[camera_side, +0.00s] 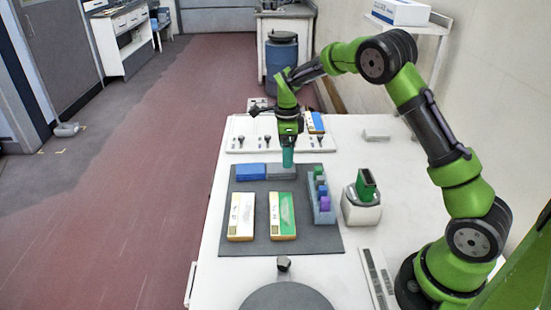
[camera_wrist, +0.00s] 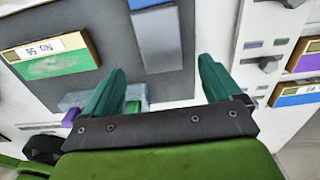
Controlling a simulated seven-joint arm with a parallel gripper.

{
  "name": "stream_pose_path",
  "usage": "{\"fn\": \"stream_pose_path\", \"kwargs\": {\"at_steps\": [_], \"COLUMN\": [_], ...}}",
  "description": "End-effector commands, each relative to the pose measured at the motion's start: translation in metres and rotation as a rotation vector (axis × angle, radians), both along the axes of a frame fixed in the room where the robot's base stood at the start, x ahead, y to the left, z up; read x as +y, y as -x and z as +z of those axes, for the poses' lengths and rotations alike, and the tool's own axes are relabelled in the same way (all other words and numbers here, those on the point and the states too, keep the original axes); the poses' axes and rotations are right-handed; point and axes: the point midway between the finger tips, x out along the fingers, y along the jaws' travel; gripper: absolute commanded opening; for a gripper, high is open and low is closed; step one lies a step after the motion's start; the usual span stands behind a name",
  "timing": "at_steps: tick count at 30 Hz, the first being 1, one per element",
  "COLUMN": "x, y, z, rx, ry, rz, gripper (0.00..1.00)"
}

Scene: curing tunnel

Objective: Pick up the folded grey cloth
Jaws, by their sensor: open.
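The folded grey cloth (camera_side: 279,172) lies flat on the dark grey mat (camera_side: 261,247), right of a folded blue cloth (camera_side: 251,170). My gripper (camera_side: 288,162) points down at the grey cloth's right part in the side view, and its fingers hide some of it. I cannot tell whether they touch it. In the wrist view my gripper (camera_wrist: 162,66) is open, with the teal fingers wide apart and nothing held. The grey cloth (camera_wrist: 160,40) shows above and between the fingertips there, with the blue cloth's edge (camera_wrist: 147,3) beyond it.
Two labelled boxes, one white (camera_side: 241,216) and one green and white (camera_side: 282,216), lie on the mat. A tray (camera_side: 325,217) of small blocks stands close on the right, and a white device (camera_side: 361,212) beyond it. A white panel with knobs (camera_side: 240,132) is behind.

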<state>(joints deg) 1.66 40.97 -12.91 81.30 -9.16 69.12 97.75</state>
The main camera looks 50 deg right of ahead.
Motion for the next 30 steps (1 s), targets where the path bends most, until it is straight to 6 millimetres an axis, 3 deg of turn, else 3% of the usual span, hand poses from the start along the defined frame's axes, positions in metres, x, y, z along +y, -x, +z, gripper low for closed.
{"fn": "stream_pose_path", "kwargs": {"at_steps": [12,21,30], "x": [-0.003,-0.003,-0.003], "y": [0.0,0.0,0.0], "z": [-0.05,-0.054,-0.053], "rx": [0.001,-0.001,-0.001], "ry": [-0.001,-0.001,-0.001], "rz": [0.0,0.0,0.001], "gripper": [0.92,0.9,0.44]}}
